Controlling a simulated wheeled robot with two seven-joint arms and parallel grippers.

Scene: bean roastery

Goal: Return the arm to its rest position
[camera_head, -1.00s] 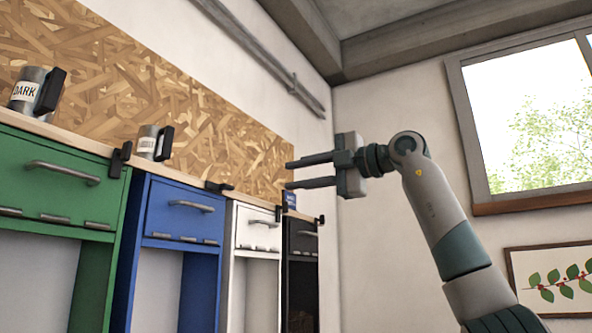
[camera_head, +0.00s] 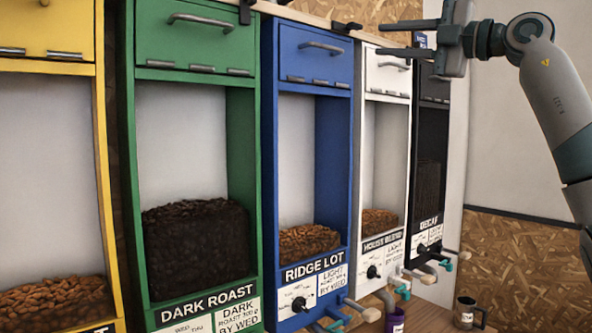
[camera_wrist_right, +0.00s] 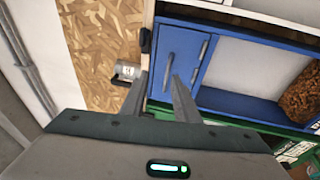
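My right arm comes in from the right in the head view. Its gripper (camera_head: 412,38) is raised at the height of the bin tops, in front of the white and black bins. Its two fingers are apart with nothing between them. In the right wrist view the gripper (camera_wrist_right: 163,92) also shows spread, empty fingers. Beyond them are the blue bin's lid (camera_wrist_right: 180,60) and a metal cup (camera_wrist_right: 126,72) with a dark handle. My left arm and gripper are not in view.
A yellow bin (camera_head: 101,170), green bin (camera_head: 127,200), blue bin (camera_head: 268,150), white bin (camera_head: 403,130) and black bin (camera_head: 428,125) line the wall, several holding beans. A dark mug (camera_head: 466,312) and a purple-labelled cup (camera_head: 395,321) stand below at the right.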

